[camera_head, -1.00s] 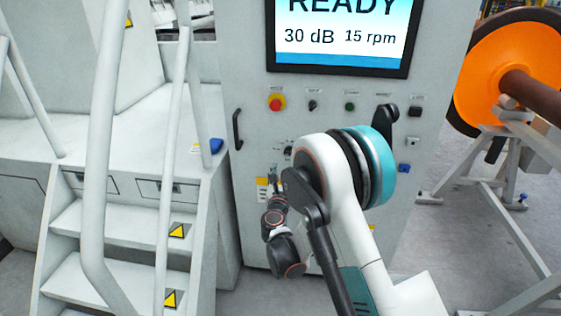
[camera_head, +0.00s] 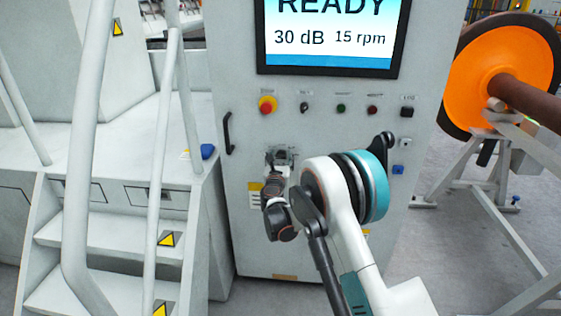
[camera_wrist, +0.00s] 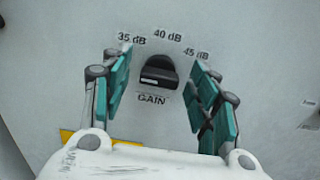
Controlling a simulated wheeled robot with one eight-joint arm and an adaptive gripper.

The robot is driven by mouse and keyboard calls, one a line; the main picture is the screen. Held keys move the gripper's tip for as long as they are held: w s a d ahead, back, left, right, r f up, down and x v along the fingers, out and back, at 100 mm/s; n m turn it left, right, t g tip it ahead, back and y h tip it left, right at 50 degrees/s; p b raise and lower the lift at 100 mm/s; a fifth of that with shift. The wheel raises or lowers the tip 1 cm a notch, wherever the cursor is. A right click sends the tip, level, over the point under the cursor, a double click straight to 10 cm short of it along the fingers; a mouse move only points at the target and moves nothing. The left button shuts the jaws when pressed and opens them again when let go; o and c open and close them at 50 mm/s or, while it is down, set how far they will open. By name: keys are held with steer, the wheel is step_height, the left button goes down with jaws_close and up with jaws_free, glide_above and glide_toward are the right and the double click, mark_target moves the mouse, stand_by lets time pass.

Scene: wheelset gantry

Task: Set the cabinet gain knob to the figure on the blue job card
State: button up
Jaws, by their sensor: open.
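The black gain knob (camera_wrist: 158,72) is on the cabinet face in the wrist view, above the word GAIN. Labels 35 dB, 40 dB and 45 dB arc around its top. Which label it points to is unclear. My gripper (camera_wrist: 162,98) is open, with one teal-padded finger on each side of the knob; contact is not visible. In the head view my gripper (camera_head: 279,163) is at the cabinet (camera_head: 330,130) front, covering the knob area. The cabinet screen (camera_head: 333,37) reads READY, 30 dB, 15 rpm. I cannot make out a blue job card with a readable figure.
A red button (camera_head: 267,105) and smaller controls sit in a row above my gripper. A black handle (camera_head: 228,133) is at the cabinet's left edge. Steps with railings (camera_head: 165,150) stand left. An orange wheel (camera_head: 502,75) on a stand is at right.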

steer(key=shift+w, duration=0.2)
steer(key=c, duration=1.1)
steer(key=shift+o, duration=0.2)
